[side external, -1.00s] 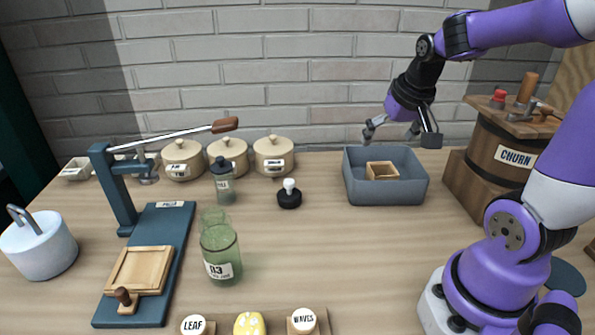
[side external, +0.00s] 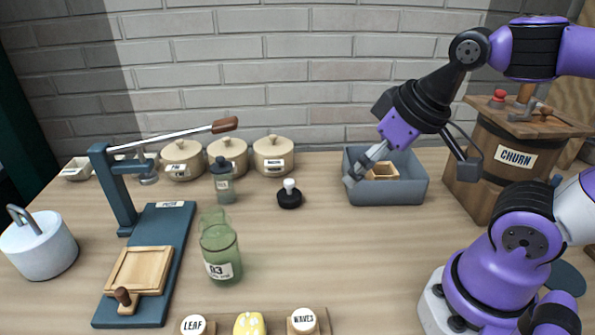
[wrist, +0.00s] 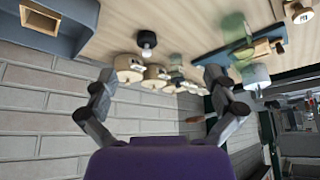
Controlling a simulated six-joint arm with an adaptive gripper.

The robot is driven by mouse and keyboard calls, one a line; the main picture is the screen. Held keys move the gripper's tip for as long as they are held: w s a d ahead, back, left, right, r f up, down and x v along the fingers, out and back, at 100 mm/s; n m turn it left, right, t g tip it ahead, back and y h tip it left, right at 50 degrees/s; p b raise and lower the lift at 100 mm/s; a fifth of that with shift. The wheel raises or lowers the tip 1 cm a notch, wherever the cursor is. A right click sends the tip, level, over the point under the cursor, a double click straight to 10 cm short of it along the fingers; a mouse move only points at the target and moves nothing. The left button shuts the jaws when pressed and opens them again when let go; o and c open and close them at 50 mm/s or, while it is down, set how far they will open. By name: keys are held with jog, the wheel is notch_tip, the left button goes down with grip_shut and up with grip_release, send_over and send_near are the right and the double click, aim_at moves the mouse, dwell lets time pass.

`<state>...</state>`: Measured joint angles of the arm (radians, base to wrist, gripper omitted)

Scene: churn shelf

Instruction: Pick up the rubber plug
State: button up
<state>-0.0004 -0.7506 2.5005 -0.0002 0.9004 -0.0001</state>
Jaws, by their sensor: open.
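No item in view is labelled as the rubber plug. A red piece (side external: 498,96) sits on top of the churn (side external: 515,158) at the right; a small black disc with a white knob (side external: 289,195) stands on the table in the middle. I cannot tell which, if either, is the plug. The black piece also shows in the wrist view (wrist: 147,39).
A grey bin (side external: 388,190) holds a small wooden box (side external: 383,170). Lidded beige pots (side external: 228,155) line the wall, with green jars (side external: 220,250) and a blue press (side external: 165,240) at left. Labelled pieces (side external: 303,320) line the front edge. The table's middle right is clear.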

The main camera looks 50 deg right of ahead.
dwell(0.7)
jog(key=g, duration=0.1)
send_near(293, 183)
jog(key=f, duration=0.2)
jog(key=shift+n, duration=0.3)
jog(key=x, duration=0.3)
jog(key=w+x, duration=0.1)
jog(key=shift+d+f, duration=0.15)
jog(key=shift+d, duration=0.15)
jog(key=x, duration=0.6)
jog(key=shift+a, duration=0.35)
jog(key=c, duration=1.2)
